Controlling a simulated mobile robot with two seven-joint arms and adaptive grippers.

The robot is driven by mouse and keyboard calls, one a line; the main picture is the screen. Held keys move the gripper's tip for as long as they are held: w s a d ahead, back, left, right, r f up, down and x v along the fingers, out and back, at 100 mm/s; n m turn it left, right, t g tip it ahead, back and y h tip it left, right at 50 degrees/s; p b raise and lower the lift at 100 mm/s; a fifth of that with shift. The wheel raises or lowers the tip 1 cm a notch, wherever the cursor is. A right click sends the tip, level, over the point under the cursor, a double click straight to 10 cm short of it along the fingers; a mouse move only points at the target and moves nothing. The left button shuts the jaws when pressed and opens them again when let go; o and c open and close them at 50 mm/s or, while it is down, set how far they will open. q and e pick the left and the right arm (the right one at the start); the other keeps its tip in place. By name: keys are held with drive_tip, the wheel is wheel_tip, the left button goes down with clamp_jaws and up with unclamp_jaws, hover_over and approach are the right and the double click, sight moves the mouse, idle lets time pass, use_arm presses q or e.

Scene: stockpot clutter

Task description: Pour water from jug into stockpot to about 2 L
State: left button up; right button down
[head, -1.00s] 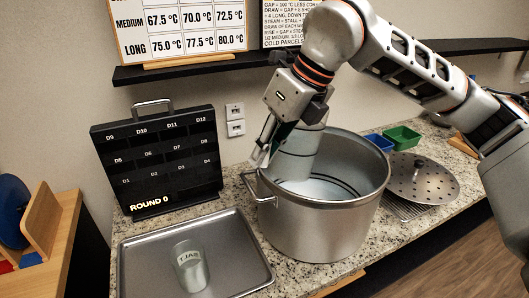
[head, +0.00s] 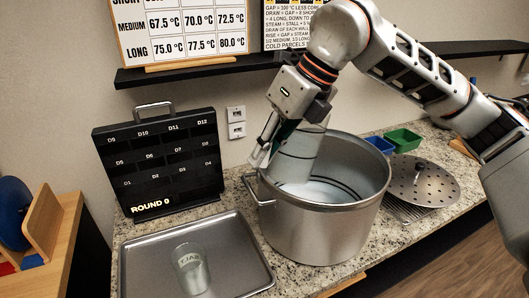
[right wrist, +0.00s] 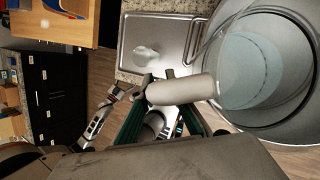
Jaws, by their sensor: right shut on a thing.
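The stockpot (head: 320,230) is a wide steel pot standing upright on the counter. It also shows in the right wrist view (right wrist: 289,120), with dark rings on its inner wall and a pale surface inside. The translucent jug (head: 300,155) is tilted over the pot's left side, partly below the rim. In the right wrist view the jug's clear body (right wrist: 238,65) overlaps the pot opening. My right gripper (head: 262,156) is shut on the jug, above the pot's left rim. I cannot make out a falling stream or the water level.
A perforated lid (head: 422,182), a green bin (head: 403,140) and a blue bin (head: 380,145) are to the right.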

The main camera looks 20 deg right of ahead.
drive_tip(key=shift+s+a+r+g+y, duration=0.15)
drive_tip(key=shift+r+g+y, duration=0.15)
drive_tip(key=shift+r+y, duration=0.7)
idle(1.1)
drive_tip(key=shift+r+m+g+y, duration=0.4)
drive_tip(key=shift+r+y, duration=0.2)
drive_tip(key=shift+r, duration=0.3)
idle(0.7)
drive_tip(key=shift+w+d+r+y, duration=0.3)
drive_tip(key=shift+r+y, duration=0.25)
drive_tip(key=shift+y, duration=0.25)
idle(0.4)
drive_tip(key=shift+w+d+r+m+g+y+b, duration=0.2)
drive_tip(key=shift+d+r+m+g+y+b, duration=0.15)
drive_tip(key=shift+d+g+y, duration=0.35)
idle(2.4)
